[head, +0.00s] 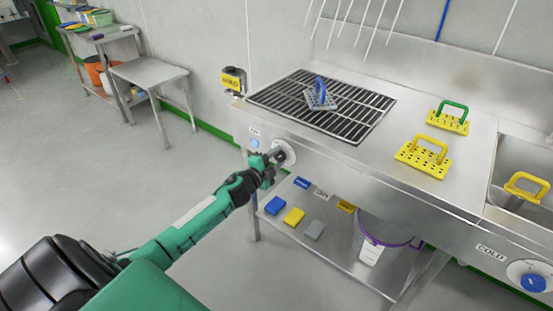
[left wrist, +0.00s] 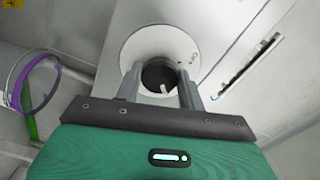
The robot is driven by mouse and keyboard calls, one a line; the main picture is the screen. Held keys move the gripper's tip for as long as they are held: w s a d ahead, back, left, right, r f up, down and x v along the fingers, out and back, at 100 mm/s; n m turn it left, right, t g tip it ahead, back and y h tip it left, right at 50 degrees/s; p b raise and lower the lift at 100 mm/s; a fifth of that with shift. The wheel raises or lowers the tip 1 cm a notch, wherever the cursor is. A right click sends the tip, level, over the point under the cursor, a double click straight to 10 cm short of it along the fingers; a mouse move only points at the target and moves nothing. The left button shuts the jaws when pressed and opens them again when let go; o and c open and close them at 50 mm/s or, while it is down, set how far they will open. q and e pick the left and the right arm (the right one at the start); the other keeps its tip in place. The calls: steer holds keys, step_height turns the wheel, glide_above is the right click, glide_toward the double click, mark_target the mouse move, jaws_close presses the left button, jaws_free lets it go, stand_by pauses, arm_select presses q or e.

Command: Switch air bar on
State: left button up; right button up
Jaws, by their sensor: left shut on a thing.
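A black knob (left wrist: 158,75) stands on a round white dial plate (head: 284,153) on the front panel of the steel bench, below the slatted grate. The dial plate also shows in the left wrist view (left wrist: 150,42). My left gripper (head: 271,160) is at the knob, its two grey fingers on either side of it in the left wrist view (left wrist: 160,92), shut on it. A small white pointer mark shows at the knob. Its setting is hard to read. My right gripper is not in view.
A pale blue round button (head: 255,143) sits left of the dial. A blue-handled block (head: 320,94) stands on the grate (head: 350,127). Yellow perforated blocks (head: 423,158) stand to the right. A bucket (head: 370,249) is on the lower shelf. Floor at left is clear.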

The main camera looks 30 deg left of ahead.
arm_select(q)
steer(key=o, duration=1)
steer(key=shift+c, duration=0.2)
steer(key=shift+s+f, duration=0.1)
steer(key=shift+s, duration=0.5)
steer(key=s+a, duration=0.1)
steer(key=s, duration=1.1)
steer(key=shift+s, duration=0.3)
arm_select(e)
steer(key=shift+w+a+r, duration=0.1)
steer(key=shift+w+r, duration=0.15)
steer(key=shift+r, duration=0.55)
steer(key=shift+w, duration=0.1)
